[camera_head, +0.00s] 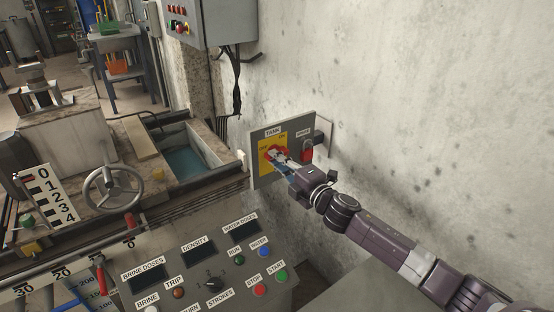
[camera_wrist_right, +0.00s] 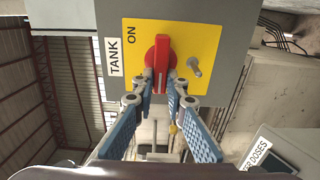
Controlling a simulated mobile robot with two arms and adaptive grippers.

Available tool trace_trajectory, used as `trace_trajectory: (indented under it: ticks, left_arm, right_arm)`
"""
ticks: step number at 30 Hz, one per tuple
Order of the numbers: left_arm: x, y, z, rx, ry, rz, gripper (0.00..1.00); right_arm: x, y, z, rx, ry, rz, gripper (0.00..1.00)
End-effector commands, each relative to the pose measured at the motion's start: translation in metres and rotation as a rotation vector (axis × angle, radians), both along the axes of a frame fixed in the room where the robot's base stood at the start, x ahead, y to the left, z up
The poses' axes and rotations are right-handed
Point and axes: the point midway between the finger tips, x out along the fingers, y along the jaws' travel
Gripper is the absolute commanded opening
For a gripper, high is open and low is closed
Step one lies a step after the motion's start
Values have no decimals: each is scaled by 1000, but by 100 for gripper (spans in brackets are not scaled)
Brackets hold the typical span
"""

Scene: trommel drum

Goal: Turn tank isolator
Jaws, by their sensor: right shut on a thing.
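The tank isolator is a grey box (camera_head: 313,122) on the wall at centre, with a yellow plate (camera_wrist_right: 207,38) and a red turn handle (camera_wrist_right: 162,52). The TANK label (camera_wrist_right: 115,57) and an ON mark (camera_wrist_right: 130,58) show in the wrist view; an OFF mark is on the plate's left in the head view. The handle's long side lies parallel to the TANK lettering. My right gripper (camera_head: 283,158) is at the handle, its fingertips (camera_wrist_right: 160,84) closed on both sides of its near end. The fingers partly cover the handle. My left gripper is not in view.
A control panel (camera_head: 205,278) with buttons is below, a handwheel (camera_head: 112,190) and water trough (camera_head: 186,160) at left. The wall is close on the right.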

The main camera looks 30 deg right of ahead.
Motion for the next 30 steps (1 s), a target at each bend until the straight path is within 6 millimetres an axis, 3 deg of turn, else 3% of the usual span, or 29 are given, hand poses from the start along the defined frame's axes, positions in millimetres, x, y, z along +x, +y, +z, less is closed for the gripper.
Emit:
trace_trajectory:
  ticks: [10, 11, 15, 25, 30]
  left_arm:
    - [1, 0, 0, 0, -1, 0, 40]
    - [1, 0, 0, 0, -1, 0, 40]
    - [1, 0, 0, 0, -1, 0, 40]
    - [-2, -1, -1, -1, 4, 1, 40]
    - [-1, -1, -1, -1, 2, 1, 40]
  right_arm:
    - [0, 1, -2, -7, 1, 2, 0]
    - [0, 1, -2, -7, 1, 2, 14]
    - [0, 1, -1, -6, 1, 1, 30]
    - [-2, 0, -1, -4, 1, 0, 30]
    - [-16, -2, -3, -6, 3, 0, 30]
